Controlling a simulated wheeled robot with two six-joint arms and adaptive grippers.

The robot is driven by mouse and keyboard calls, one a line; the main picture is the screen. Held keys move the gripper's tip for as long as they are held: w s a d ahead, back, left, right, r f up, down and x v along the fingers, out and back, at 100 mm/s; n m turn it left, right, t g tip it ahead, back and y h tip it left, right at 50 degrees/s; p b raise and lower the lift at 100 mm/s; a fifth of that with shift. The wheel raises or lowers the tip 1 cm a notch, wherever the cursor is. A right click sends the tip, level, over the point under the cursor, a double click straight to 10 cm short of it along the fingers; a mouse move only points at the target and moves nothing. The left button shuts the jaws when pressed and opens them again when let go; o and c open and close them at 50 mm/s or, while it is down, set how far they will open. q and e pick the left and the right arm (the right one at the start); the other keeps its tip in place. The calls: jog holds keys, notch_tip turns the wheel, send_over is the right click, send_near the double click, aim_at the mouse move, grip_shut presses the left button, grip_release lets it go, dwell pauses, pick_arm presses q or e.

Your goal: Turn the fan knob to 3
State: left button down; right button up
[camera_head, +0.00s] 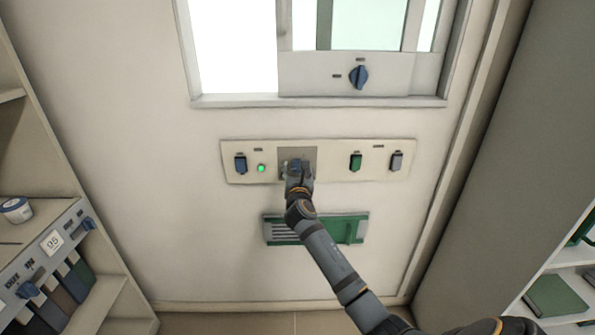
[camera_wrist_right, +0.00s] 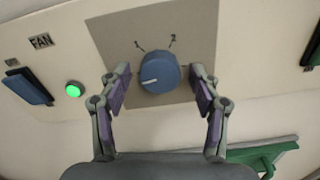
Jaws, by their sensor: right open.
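The fan knob (camera_wrist_right: 158,72) is a round blue knob on a grey square plate (camera_wrist_right: 195,30). Its white mark points to the lower left in the right wrist view. Two small dial labels show above it, the right one reading 2; the left one is hard to read. My right gripper (camera_wrist_right: 160,80) is open, with one finger on each side of the knob and visible gaps between. In the head view my right gripper (camera_head: 298,172) is at the grey plate (camera_head: 297,152) and hides the knob. My left gripper is not in view.
The wall panel (camera_head: 330,173) also holds a blue switch (camera_head: 240,163), a lit green light (camera_head: 261,168), a green switch (camera_head: 355,162) and a grey switch (camera_head: 396,161). A green vent (camera_head: 340,231) is below. A window with another blue knob (camera_head: 358,77) is above.

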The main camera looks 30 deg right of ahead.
jog(key=c, duration=1.1)
jog(key=shift+c, duration=0.2)
